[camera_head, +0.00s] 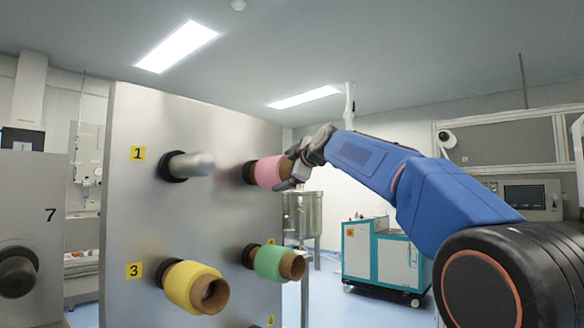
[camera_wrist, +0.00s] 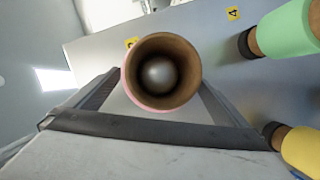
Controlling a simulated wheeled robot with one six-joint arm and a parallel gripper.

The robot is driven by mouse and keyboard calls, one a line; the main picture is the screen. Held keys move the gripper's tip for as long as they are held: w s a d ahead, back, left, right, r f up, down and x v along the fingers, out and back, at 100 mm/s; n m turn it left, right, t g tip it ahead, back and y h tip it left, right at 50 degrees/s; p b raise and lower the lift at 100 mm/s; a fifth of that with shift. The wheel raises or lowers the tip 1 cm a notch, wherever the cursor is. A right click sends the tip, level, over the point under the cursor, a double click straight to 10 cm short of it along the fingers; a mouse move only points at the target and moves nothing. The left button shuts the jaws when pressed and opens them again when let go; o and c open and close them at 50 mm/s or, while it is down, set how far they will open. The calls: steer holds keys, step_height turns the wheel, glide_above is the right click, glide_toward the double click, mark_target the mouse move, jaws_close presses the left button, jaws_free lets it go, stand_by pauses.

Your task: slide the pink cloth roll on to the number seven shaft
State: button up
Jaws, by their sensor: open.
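The pink cloth roll (camera_head: 268,172) sits on a shaft at the upper right of the metal panel, on a brown core. In the wrist view, its open core (camera_wrist: 132,72) faces me with the round shaft end (camera_wrist: 159,73) inside. My gripper (camera_head: 291,172) is at the roll's outer end. Its open fingers stand on either side of the roll in the wrist view (camera_wrist: 160,98); I cannot tell whether they touch it. The number seven shaft (camera_head: 17,277) is a bare dark stub on a separate grey panel at far left, below the printed 7.
The bare number one shaft (camera_head: 192,165) sticks out left of the pink roll. A yellow roll (camera_head: 196,288) and a green roll (camera_head: 277,263) sit on shafts below. A teal and white cabinet (camera_head: 381,256) and a steel tank (camera_head: 304,216) stand behind.

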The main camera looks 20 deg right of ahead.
steer(key=shift+x, duration=1.8)
steer(key=c, duration=1.3)
steer(key=shift+o, duration=0.2)
steer(key=shift+r, duration=0.1)
steer(key=shift+r, duration=0.2)
steer(key=shift+s+d, duration=0.1)
steer(key=shift+s+d, duration=0.7)
steer(key=shift+s, duration=0.3)
steer(key=shift+s+d, duration=0.7)
steer(key=shift+s, duration=0.25)
steer(key=shift+s+d, duration=0.7)
steer(key=shift+s, duration=0.3)
steer(key=shift+s+d, duration=0.75)
steer(key=shift+s, duration=0.25)
